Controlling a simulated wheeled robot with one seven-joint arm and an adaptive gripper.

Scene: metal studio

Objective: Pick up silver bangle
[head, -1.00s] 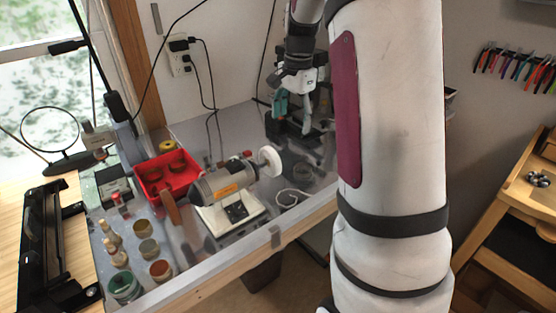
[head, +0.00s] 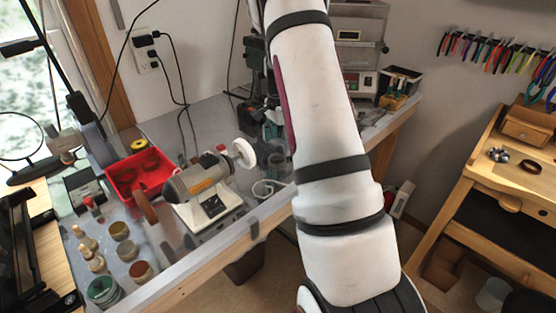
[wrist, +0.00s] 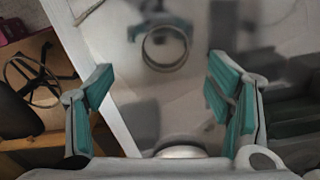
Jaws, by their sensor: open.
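A thin round ring, which looks like the silver bangle (wrist: 150,60), shows in the wrist view on the grey surface at top centre. I cannot pick it out surely in the head view. My gripper (wrist: 160,88) has its two teal-padded fingers wide apart, with nothing between them. The ring appears beyond the fingertips, between their lines and apart from both. In the head view my white arm reaches over the workbench (head: 208,118) and hides most of my gripper.
A polishing motor (head: 198,183) with a white wheel stands on the workbench, beside a red tray (head: 125,183). Several jars stand at the near left. A machine (head: 357,50) stands behind. A wooden bench (head: 500,165) with small metal pieces is at right, past a floor gap.

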